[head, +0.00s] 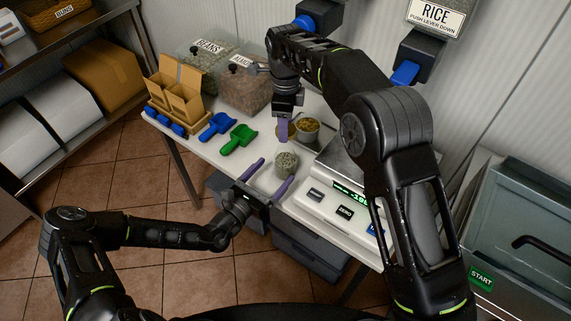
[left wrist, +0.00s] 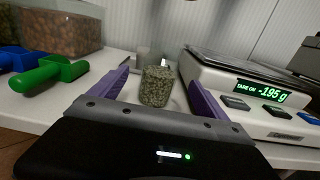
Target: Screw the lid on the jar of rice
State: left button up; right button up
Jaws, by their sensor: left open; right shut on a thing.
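An open jar (head: 286,164) filled with grey-green grains stands upright near the table's front edge. My left gripper (head: 268,178) is open, with its purple fingers pointing at the jar. In the left wrist view the jar (left wrist: 157,87) stands between the two fingers (left wrist: 160,90), with gaps on both sides. My right gripper (head: 283,131) reaches down behind the jar, shut on a flat gold-brown disc (head: 292,130) that looks like the lid. My right fingers partly hide the disc.
A small metal container (head: 307,130) with yellowish contents stands behind. A scale (head: 325,193) is to the right, reading a negative weight. Green (head: 238,139) and blue (head: 217,126) scoops lie left. Clear bins (head: 243,88) and a cardboard box (head: 178,90) stand behind them.

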aim_at(285, 160)
pick_arm(q)
jog(key=x, duration=0.6)
jog(key=shift+w+d, duration=0.15)
jog(key=shift+w, duration=0.05)
jog(key=shift+c, duration=0.5)
grip_shut()
